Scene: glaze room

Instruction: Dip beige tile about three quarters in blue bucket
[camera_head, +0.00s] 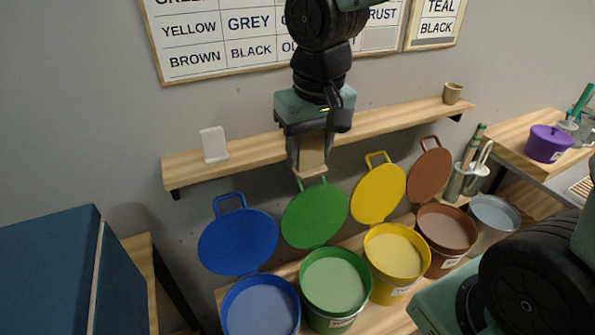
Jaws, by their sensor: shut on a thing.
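The beige tile (312,158) hangs upright between the fingers of my gripper (308,164), which is shut on it. The tile is up in front of the wall shelf, above the open green lid. The blue bucket (260,308) stands at the lower left of the bucket row, open, with pale blue glaze inside. Its lid (238,241) is tipped back against the wall side. The tile is above and to the right of the blue bucket, apart from it. The front of the blue bucket is cut off by the picture's lower edge.
Green (335,284), yellow (396,257) and brown (446,236) buckets stand open to the right, lids tipped back. A grey bucket (493,217) follows. The wall shelf (250,146) holds a white tile (213,144) and a small cup (452,93). A blue cabinet (60,275) stands left.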

